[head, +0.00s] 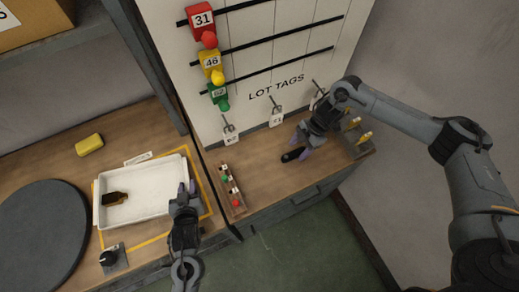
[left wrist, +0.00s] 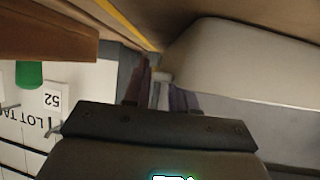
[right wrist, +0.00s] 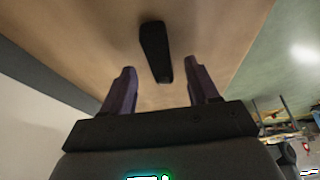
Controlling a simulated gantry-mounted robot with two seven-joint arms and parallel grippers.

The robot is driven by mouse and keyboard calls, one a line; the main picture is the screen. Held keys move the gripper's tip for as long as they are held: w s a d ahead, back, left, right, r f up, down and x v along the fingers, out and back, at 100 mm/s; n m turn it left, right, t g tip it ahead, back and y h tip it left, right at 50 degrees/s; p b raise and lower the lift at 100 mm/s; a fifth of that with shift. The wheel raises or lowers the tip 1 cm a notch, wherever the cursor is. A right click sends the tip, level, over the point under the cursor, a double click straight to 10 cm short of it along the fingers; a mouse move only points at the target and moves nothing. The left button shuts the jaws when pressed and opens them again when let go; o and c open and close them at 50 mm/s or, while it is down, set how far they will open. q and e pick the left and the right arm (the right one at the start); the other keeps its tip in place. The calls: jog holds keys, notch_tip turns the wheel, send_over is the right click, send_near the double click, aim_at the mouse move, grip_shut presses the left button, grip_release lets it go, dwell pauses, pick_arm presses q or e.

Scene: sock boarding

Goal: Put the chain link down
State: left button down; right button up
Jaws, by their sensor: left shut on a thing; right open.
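A small black elongated piece (head: 293,155) lies on the wooden bench below the lot tags board; I cannot tell if it is the chain link. It also shows in the right wrist view (right wrist: 155,50), just beyond the fingertips. My right gripper (head: 303,143) is open around empty space above the bench, close to this piece. Its parted purple fingers show in the right wrist view (right wrist: 163,80). My left gripper (head: 186,190) is shut at the right rim of the white tray (head: 143,166). In the left wrist view its fingers (left wrist: 160,80) close on a pale edge beside the tray.
A brown item (head: 115,198) lies in the tray. A rack of small coloured pieces (head: 231,190) stands between my grippers. Hooks with tags (head: 277,118) line the board's foot. A yellow block (head: 89,144), dark round disc (head: 42,228) and black knob (head: 109,257) sit at left.

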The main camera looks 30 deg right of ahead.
aim_at(293, 155)
jog(key=shift+x, duration=1.1)
grip_shut()
